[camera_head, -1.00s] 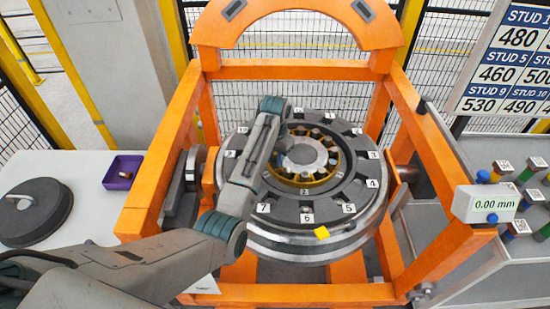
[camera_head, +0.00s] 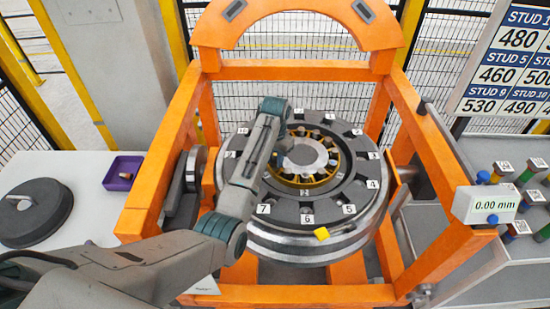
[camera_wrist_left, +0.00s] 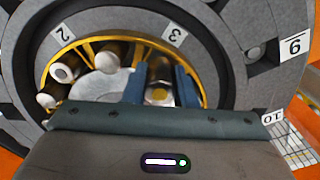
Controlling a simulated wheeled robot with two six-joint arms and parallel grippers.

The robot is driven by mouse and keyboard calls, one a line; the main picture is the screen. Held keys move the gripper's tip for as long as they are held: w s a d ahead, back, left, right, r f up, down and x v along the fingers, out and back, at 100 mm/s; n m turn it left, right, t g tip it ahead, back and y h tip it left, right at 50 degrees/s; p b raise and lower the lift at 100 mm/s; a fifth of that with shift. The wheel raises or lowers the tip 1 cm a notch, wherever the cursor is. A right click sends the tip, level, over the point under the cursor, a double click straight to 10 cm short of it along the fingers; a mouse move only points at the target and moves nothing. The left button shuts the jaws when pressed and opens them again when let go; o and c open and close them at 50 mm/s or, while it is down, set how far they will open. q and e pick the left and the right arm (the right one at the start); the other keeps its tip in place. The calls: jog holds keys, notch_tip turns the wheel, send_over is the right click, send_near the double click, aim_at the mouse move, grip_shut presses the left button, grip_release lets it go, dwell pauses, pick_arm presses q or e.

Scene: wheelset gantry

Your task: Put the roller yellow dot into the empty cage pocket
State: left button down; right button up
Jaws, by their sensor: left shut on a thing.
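The roller yellow dot (camera_wrist_left: 158,92) is a metallic cylinder with a yellow dot on its near end. In the left wrist view it stands between the two blue fingers of my left gripper (camera_wrist_left: 160,84), which is shut on it. It is at the inner side of the yellow cage ring (camera_wrist_left: 93,42), near label 3. Other rollers (camera_wrist_left: 106,60) sit in the cage to its left. In the head view the cage (camera_head: 299,183) is at the wheel's centre, and my left wrist partly covers its left side. I cannot tell which pocket is empty. My right gripper is out of view.
The numbered wheel (camera_head: 270,238) lies in an orange gantry frame (camera_head: 290,69) with uprights on both sides. A purple tray (camera_head: 124,171) and a dark round lid (camera_head: 35,212) are on the left table. A gauge box (camera_head: 487,203) and coloured studs stand on the right.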

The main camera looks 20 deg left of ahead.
pick_arm(q)
jog(key=shift+f, duration=0.5)
dwell(0.5)
jog(key=c, duration=1.1)
grip_release()
